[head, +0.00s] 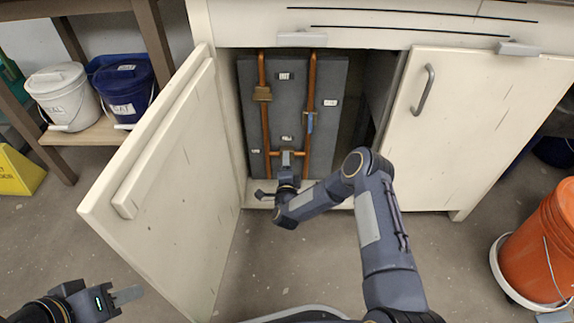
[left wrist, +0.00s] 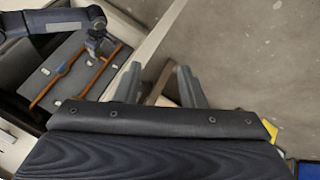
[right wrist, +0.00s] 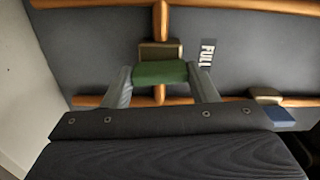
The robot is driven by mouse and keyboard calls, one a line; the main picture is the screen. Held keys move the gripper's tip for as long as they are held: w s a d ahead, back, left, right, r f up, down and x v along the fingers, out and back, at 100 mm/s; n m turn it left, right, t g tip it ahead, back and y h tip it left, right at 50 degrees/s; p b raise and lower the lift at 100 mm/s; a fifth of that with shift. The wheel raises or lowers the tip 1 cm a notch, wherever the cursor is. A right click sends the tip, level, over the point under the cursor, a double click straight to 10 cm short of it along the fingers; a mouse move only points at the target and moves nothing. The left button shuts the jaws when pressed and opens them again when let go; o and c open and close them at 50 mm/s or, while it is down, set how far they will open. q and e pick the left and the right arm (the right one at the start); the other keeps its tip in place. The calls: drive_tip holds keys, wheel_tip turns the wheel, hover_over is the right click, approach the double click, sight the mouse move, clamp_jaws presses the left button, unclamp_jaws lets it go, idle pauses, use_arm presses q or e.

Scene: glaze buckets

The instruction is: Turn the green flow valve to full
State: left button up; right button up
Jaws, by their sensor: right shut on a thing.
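The green valve handle (right wrist: 160,72) shows in the right wrist view between the fingers of my right gripper (right wrist: 160,76), which is shut on it. The handle lies crosswise to the short copper pipe (right wrist: 160,20) behind it, by a brass valve body (right wrist: 160,50). A label reading FULL (right wrist: 207,54) is just right of the handle, slightly above it. In the head view my right gripper (head: 287,171) reaches the low cross pipe in the cabinet and hides the handle. My left gripper (head: 122,297) is open and empty; its spread fingers show in the left wrist view (left wrist: 160,87).
A grey panel (head: 287,100) carries two upright copper pipes, a brass valve (head: 262,94) and a blue handle (head: 310,121). The open left door (head: 165,185) stands between my arms. An orange bucket (head: 540,250) is at right; white (head: 65,95) and blue (head: 127,90) buckets are on a shelf.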

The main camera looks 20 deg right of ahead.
drive_tip(key=shift+a+f+m, duration=0.1)
drive_tip(key=shift+m, duration=0.6)
drive_tip(key=o, duration=1)
drive_tip(key=p+v, duration=0.3)
drive_tip(key=v, duration=0.5)
